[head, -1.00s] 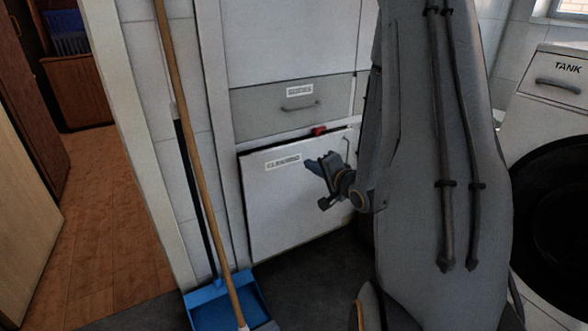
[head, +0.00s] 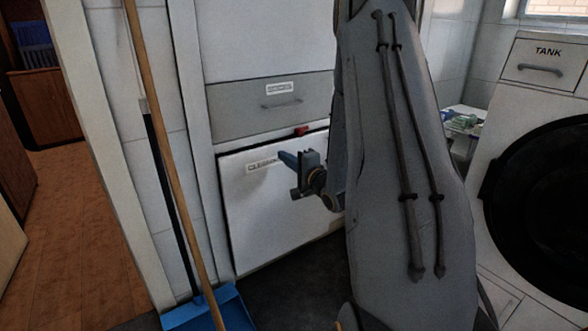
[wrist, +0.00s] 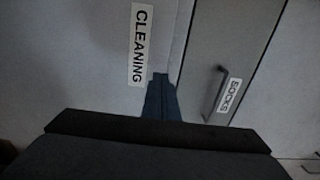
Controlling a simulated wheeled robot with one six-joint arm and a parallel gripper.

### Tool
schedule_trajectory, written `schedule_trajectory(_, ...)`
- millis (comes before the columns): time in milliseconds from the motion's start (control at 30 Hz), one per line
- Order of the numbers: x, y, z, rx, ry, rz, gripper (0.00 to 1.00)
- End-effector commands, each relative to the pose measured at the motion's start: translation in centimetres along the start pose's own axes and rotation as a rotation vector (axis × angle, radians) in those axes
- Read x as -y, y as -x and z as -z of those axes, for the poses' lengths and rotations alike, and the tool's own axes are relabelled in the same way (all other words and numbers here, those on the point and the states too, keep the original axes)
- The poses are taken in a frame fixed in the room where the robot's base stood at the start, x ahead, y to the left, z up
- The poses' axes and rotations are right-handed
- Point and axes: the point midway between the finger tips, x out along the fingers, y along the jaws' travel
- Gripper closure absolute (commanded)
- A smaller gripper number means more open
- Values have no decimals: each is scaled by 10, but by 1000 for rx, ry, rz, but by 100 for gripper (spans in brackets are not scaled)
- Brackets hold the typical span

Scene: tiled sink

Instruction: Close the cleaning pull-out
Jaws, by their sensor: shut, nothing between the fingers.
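The cleaning pull-out (head: 255,215) is the white front with a "CLEANING" label, low in the cabinet in the head view. A dark gap with a small red thing (head: 302,132) shows along its top edge, so it stands slightly open. My gripper (head: 283,158) is shut and empty, in front of the upper part of this front, just right of the label. In the wrist view the shut fingers (wrist: 160,84) point at the white front (wrist: 80,60) beside the label (wrist: 140,45). I cannot tell whether they touch it. My arm hides the front's right side.
The grey socks drawer (head: 235,108) with a bar handle sits directly above and looks shut. A broom (head: 165,130) and blue dustpan (head: 210,310) stand left of the cabinet. A washing machine (head: 510,110) stands at the right. Dark floor (head: 285,290) lies clear before the pull-out.

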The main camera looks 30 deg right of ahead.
Motion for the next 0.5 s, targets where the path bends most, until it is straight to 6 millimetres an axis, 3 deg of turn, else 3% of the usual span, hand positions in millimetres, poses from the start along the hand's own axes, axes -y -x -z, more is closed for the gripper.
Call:
schedule_trajectory(200,-1,-31,0,1,2,1,100)
schedule_trajectory(500,0,-40,0,0,1,-1,100)
